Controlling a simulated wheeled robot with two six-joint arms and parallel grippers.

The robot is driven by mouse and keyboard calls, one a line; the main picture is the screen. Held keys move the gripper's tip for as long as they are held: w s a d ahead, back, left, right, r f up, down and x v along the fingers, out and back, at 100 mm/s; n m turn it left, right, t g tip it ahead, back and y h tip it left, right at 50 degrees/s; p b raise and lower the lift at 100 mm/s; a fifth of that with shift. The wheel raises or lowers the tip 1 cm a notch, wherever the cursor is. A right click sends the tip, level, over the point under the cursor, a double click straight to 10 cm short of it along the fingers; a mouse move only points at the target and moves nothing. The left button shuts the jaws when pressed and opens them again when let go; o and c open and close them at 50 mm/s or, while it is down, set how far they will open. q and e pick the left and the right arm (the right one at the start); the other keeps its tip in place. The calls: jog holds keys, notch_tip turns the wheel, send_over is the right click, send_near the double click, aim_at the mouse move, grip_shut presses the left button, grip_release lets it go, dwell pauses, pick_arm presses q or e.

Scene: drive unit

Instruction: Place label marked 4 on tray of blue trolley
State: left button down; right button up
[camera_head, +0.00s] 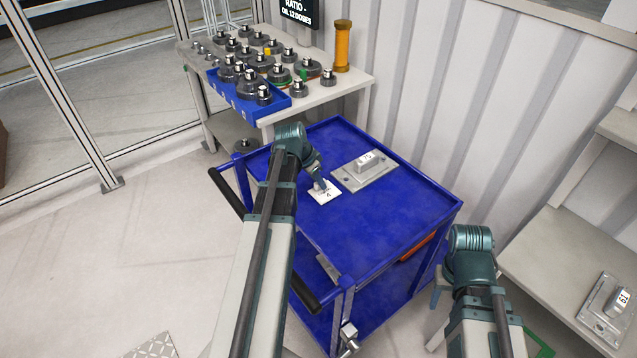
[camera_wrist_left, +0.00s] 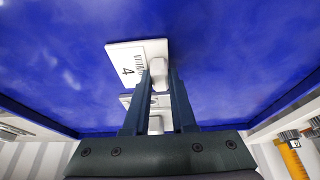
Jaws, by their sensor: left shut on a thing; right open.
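The label marked 4 (camera_head: 325,195) is a small white plate with a raised grip. It is at or just above the top tray of the blue trolley (camera_head: 345,236); I cannot tell if it touches. My left gripper (camera_head: 319,183) is shut on the label's grip. In the left wrist view the label (camera_wrist_left: 124,58) shows at the fingertips of the left gripper (camera_wrist_left: 160,88), against the blue tray. My right gripper (camera_head: 439,288) is open, low beside the trolley's right side and mostly hidden by its arm.
A grey metal block with a white label (camera_head: 364,170) lies on the tray, right of label 4. A table (camera_head: 335,93) behind holds several metal weights, a blue bin (camera_head: 236,98) and an orange cylinder (camera_head: 342,46). A shelf (camera_head: 555,262) stands right. The tray's front half is clear.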

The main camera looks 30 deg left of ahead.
pick_arm(q)
jog(key=shift+f, duration=0.15)
jog(key=c, duration=0.7)
grip_release()
jog(key=shift+c, duration=0.2)
jog(key=shift+p+v, duration=0.65)
jog(key=shift+v, duration=0.2)
jog(key=p+v, duration=0.9)
jog(key=v, duration=0.1)
jog(key=shift+r+p, duration=0.3)
jog(key=shift+p, duration=0.1)
